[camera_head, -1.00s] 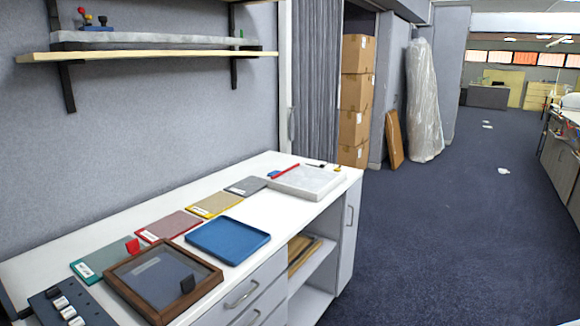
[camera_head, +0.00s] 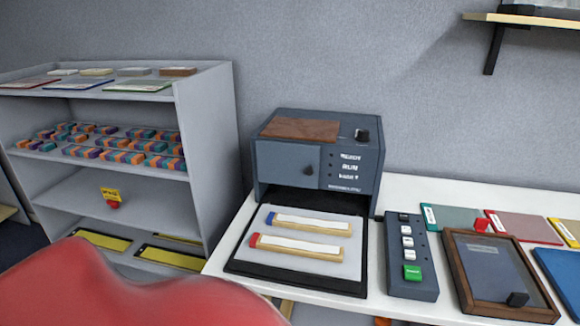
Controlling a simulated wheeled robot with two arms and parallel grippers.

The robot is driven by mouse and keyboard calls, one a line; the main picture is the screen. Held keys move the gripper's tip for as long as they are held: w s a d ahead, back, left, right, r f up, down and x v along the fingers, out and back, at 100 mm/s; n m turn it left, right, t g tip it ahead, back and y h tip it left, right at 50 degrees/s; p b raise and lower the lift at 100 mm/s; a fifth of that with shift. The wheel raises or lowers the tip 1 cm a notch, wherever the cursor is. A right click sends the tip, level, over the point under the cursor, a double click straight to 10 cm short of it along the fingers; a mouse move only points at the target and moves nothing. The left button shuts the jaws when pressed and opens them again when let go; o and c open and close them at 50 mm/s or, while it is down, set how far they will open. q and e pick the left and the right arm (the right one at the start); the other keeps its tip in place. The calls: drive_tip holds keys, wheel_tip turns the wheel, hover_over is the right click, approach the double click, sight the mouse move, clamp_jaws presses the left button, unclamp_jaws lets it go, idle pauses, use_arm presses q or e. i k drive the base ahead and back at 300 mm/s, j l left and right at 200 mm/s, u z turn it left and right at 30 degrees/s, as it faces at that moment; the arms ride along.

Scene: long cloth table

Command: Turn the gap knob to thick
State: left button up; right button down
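A dark blue-grey machine (camera_head: 285,205) stands on the white table by the wall. A round dark knob (camera_head: 308,170) sits on its front face, left of small white labels reading roughly READY and RUN. A second black knob (camera_head: 361,135) stands on its top at the right. I cannot read a thick or thin mark by either knob, nor tell where they point. Two wooden bars with white strips, one blue-ended (camera_head: 308,224) and one red-ended (camera_head: 300,247), lie on the grey plate in front of the machine. Neither of my grippers shows.
A button box (camera_head: 408,280) with a green button and a wood-framed tray (camera_head: 490,312) lie right of the machine. A grey shelf unit (camera_head: 205,150) stands to the left. A large blurred red shape (camera_head: 120,295) covers the bottom left.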

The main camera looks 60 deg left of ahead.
sight(361, 135)
drive_tip(key=u, duration=1.6)
